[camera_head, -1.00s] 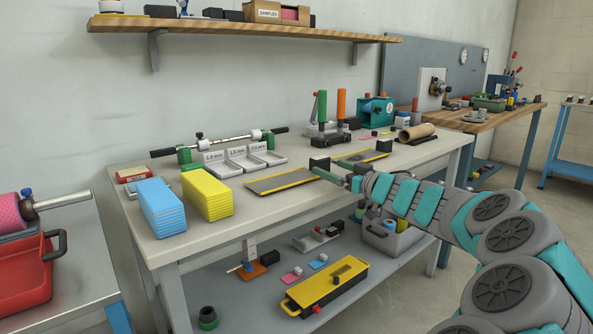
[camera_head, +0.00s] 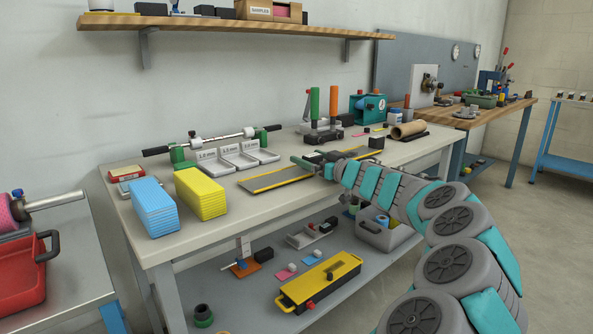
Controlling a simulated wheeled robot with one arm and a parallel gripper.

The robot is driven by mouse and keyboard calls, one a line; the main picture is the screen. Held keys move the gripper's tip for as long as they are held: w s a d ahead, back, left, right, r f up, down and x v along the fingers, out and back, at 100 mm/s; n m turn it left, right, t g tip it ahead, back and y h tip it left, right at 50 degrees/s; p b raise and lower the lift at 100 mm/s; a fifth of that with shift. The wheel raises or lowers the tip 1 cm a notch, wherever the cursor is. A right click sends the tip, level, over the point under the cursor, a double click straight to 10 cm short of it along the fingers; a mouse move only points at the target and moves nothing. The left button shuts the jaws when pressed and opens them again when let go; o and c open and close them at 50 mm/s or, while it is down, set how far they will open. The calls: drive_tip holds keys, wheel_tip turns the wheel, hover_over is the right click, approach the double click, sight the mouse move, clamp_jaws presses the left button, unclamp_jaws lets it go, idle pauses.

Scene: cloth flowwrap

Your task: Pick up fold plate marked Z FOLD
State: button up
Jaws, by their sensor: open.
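Two flat dark plates with yellow edges lie on the workbench. The nearer plate (camera_head: 272,181) is left of my gripper, and the farther plate (camera_head: 358,152) is behind it, with a black block (camera_head: 376,142) at its right end. No Z FOLD marking can be read on either. My gripper (camera_head: 309,160) is open over the right end of the nearer plate, its fingers pointing left. A dark block at that end is mostly hidden by the fingers. I cannot tell whether they touch it.
Blue cloths (camera_head: 154,207) and yellow cloths (camera_head: 200,193) are stacked on the bench's left. White labelled trays (camera_head: 240,156) and a roller bar (camera_head: 215,139) stand behind. Green and orange upright handles (camera_head: 332,105) rise behind my gripper. A yellow case (camera_head: 318,282) lies on the lower shelf.

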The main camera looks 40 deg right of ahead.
drive_tip(key=c, duration=1.5)
